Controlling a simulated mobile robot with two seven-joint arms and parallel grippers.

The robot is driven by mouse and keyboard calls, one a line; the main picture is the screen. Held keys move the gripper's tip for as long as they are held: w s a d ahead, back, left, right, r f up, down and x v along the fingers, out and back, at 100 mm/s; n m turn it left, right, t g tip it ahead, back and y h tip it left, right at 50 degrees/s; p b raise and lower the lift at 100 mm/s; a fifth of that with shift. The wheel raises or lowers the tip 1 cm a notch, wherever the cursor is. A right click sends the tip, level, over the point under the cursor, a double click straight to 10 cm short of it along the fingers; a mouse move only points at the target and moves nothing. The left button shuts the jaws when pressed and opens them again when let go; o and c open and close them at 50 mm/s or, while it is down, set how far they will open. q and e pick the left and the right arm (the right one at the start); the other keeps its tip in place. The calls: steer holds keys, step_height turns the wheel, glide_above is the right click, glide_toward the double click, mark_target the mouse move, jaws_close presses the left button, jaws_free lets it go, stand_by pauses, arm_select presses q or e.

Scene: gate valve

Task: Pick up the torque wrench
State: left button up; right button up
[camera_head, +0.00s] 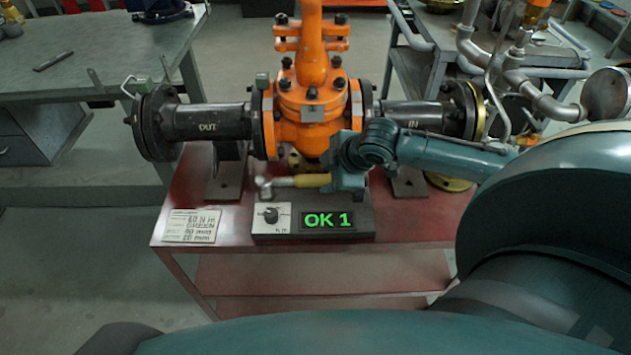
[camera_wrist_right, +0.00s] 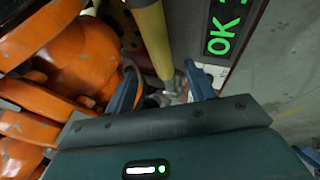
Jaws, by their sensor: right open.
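The torque wrench, with a yellow handle (camera_head: 311,181) and a grey metal head at its left end, lies across the top of the dark box with the green "OK 1" display. My right gripper (camera_head: 331,173) is at the handle's right end, just in front of the orange valve. In the right wrist view, the yellow handle (camera_wrist_right: 150,38) runs down between the two open blue fingers (camera_wrist_right: 160,72). One finger is on each side of it. Whether either finger touches it is unclear. The wrench's right end is partly hidden by the gripper. My left gripper is not in view.
The orange gate valve (camera_head: 309,100) with dark flanged pipes stands close behind the wrench on the red cart (camera_head: 225,262). The display box (camera_head: 336,222) sits under the wrench. A written card (camera_head: 192,226) lies left of it. A grey workbench (camera_head: 95,55) is at left.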

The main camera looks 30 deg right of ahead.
mark_target(318, 177)
steer(key=x, duration=0.5)
steer(key=shift+f+b, duration=0.2)
steer(key=shift+b, duration=0.2)
jaws_close()
stand_by(0.4)
steer(key=shift+r, duration=0.2)
